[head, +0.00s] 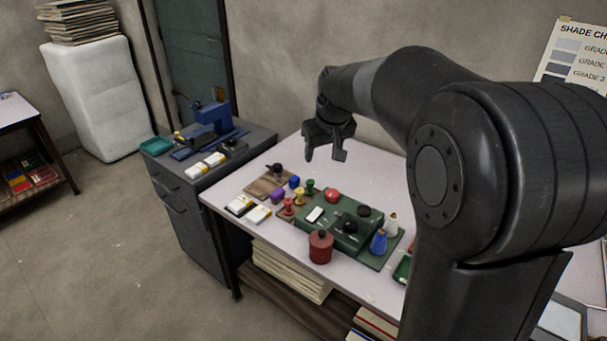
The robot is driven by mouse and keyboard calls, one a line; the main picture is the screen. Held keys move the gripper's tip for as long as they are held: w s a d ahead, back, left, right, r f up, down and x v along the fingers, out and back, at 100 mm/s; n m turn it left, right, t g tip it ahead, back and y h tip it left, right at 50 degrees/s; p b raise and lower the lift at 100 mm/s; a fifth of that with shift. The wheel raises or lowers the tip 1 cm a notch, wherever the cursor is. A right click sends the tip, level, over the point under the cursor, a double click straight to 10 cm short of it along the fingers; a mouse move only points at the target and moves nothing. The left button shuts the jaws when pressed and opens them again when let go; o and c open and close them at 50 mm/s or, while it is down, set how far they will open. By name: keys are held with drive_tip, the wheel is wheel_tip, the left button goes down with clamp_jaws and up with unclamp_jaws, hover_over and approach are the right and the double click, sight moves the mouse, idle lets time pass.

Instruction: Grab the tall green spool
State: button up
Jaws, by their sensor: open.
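The tall green spool (310,187) stands upright on the table, among a group of small coloured spools left of the green machine. A red spool stands close to its lower left, and a yellow one is beside it. My gripper (326,155) hangs in the air above the back of the table, pointing down, higher in the picture than the green spool. Its fingers are apart, with nothing between them. It does not touch the spool.
A green machine (335,229) fills the table's middle, with a red canister (320,247) in front. Blue (379,242) and white (391,225) cones stand at its right. White-and-yellow packs (258,214) lie at the left. The table's back (375,170) looks clear.

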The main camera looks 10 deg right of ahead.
drive_tip(key=w+f, duration=0.5)
drive_tip(key=w, duration=0.4)
drive_tip(key=n+y, duration=0.1)
drive_tip(key=n, duration=0.1)
approach(310, 181)
drive_tip(key=shift+g, duration=0.4)
drive_tip(key=x, duration=0.6)
drive_tip(key=shift+w+a+r, duration=0.1)
drive_tip(key=shift+w+r, duration=0.05)
drive_tip(key=shift+w, duration=0.1)
drive_tip(key=shift+x, duration=3.1)
drive_tip(key=shift+s, duration=0.1)
drive_tip(key=shift+c, duration=0.5)
drive_tip(key=c, duration=1)
drive_tip(key=shift+o, duration=0.2)
drive_tip(key=shift+r, duration=0.1)
